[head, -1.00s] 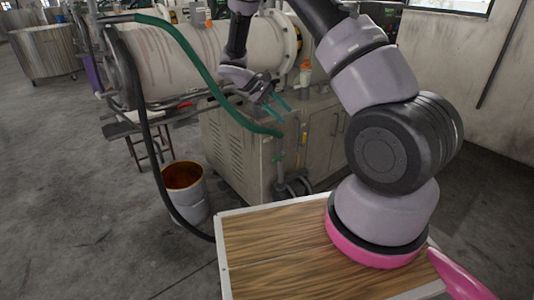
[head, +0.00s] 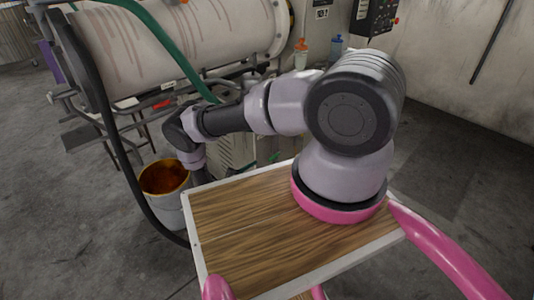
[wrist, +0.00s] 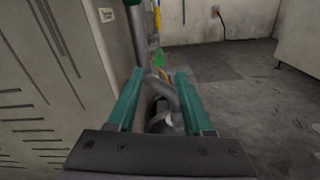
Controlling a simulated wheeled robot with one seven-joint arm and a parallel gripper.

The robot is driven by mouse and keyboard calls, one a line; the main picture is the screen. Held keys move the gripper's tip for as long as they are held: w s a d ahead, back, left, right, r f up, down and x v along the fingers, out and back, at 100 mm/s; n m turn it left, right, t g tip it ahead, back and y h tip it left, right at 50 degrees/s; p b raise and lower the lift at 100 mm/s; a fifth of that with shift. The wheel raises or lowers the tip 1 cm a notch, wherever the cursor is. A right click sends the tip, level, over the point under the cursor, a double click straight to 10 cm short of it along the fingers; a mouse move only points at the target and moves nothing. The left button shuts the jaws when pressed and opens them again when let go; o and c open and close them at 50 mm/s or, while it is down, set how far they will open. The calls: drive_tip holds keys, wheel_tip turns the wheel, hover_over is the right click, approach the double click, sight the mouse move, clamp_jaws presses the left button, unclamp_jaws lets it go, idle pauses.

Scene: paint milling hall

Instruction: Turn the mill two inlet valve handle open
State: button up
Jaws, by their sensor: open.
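My gripper (wrist: 160,76) shows in the wrist view with its two teal fingers apart and nothing held between them. Grey pipework (wrist: 160,110) lies beyond and between the fingers, low beside a metal cabinet; I cannot tell its distance. A small green part (wrist: 158,60) with yellow next to it shows just past the fingertips; I cannot tell whether it is the valve handle. In the head view my gripper is hidden by my own arm and the wooden top. The inlet valve handle cannot be made out clearly there.
The stained mill drum (head: 185,40) lies along the back, with a green hose (head: 180,55) coming down in front. An open bucket (head: 168,212) with rusty contents stands on the floor at left. The louvred cabinet (wrist: 30,100) is close at my gripper's left. Floor at right is open.

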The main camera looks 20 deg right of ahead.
sight(273, 158)
drive_tip(key=x, duration=1.1)
drive_tip(key=shift+f, duration=0.15)
clamp_jaws()
drive_tip(key=shift+a, duration=0.1)
idle(1.0)
